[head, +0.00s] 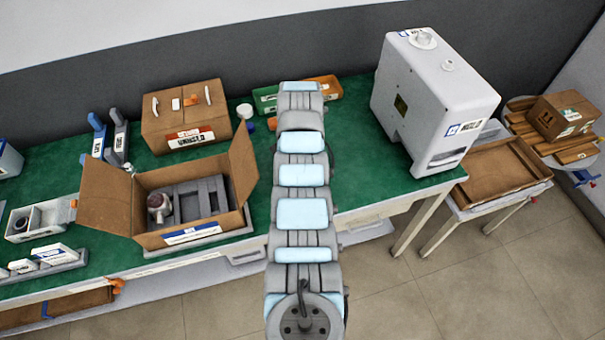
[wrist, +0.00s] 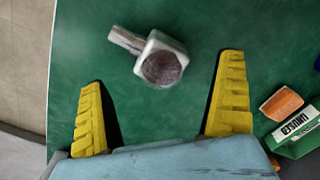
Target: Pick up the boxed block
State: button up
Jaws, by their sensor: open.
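In the head view, an open cardboard box (head: 205,231) stands on the green table with its flaps spread. Inside it, at the left beside a grey insert (head: 195,197), sits a light metal block (head: 156,200) with a dark round face. In the wrist view, my gripper (wrist: 161,70) is open, its yellow fingers wide apart and empty. Ahead of the fingertips, a similar pale block (wrist: 160,58) with a dark round face and a short stem lies on the green surface, apart from both fingers. My arm hides the gripper and this block in the head view.
A closed carton (head: 185,118) stands behind the open box. A large white machine (head: 430,105) stands right of my arm. A green bin (head: 265,97) is behind the arm; a green bin labelled UNUSED (wrist: 303,140) shows at the wrist view's right. The table edge lies at that view's left.

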jog(key=shift+w+d+f+b, duration=0.15)
jog(key=shift+f+b, duration=0.2)
jog(key=shift+f, duration=1.45)
jog(key=shift+f+b, duration=0.7)
jog(key=shift+f, duration=0.7)
jog(key=c, duration=1.3)
